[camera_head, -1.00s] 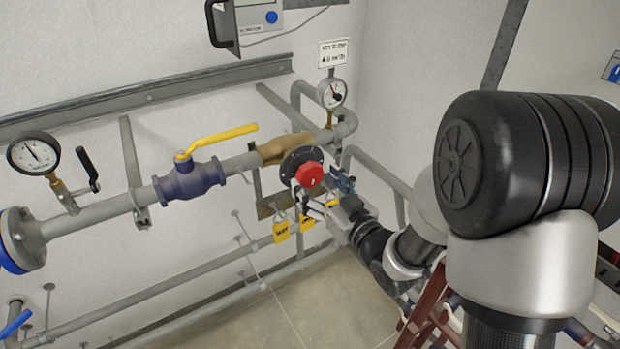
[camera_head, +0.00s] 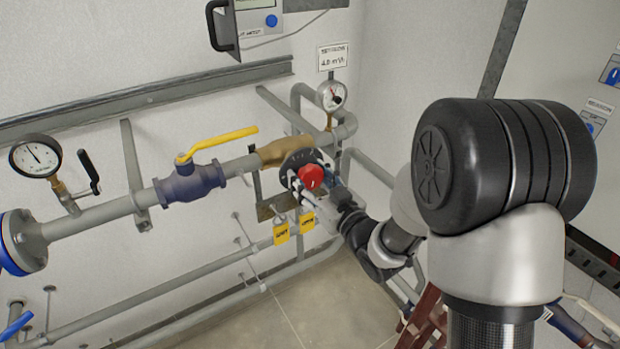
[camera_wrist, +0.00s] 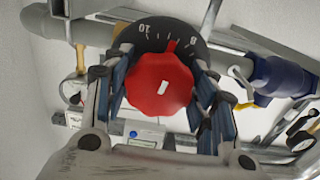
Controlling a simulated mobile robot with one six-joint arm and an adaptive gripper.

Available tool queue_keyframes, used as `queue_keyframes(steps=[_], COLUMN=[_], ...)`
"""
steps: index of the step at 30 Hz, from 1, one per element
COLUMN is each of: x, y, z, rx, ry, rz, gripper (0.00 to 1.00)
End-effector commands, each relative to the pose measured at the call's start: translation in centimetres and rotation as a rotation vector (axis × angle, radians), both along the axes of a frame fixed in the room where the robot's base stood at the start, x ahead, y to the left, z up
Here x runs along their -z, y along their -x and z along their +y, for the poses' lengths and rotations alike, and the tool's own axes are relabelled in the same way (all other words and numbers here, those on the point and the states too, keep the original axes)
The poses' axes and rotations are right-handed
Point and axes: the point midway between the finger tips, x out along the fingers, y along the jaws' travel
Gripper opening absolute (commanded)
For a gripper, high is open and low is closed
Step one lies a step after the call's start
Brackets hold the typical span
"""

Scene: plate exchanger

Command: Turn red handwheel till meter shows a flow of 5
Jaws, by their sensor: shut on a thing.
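The red handwheel (camera_head: 311,177) sits on a round black dial on the pipe, below the brass-coloured pipe section. In the wrist view the handwheel (camera_wrist: 160,88) fills the middle, with a short white mark on its face. The black scale (camera_wrist: 160,35) behind it shows 10 and 8, with a red pointer between them. My gripper (camera_wrist: 163,92) is shut on the handwheel, with a blue-padded finger at either side of it. A meter display (camera_head: 257,15) is cut off by the top edge in the head view; its reading cannot be made out.
A small round gauge (camera_head: 332,95) stands just behind, under a white sign (camera_head: 334,57). A yellow-handled valve (camera_head: 190,180) and a larger gauge (camera_head: 35,155) lie to the left. Yellow tags (camera_head: 281,233) hang below the handwheel. The floor in front is clear.

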Motion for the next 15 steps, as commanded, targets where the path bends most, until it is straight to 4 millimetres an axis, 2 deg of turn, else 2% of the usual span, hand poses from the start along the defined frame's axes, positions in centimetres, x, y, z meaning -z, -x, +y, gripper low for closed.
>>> queue_keyframes(steps=[8,15], x=[-0.01,0.02], y=[0.02,0.03], z=[0.0,0.01], rx=[0.0,0.0], ry=[0.0,-0.019], rz=[0.0,0.011], gripper=[0.29,0.28])
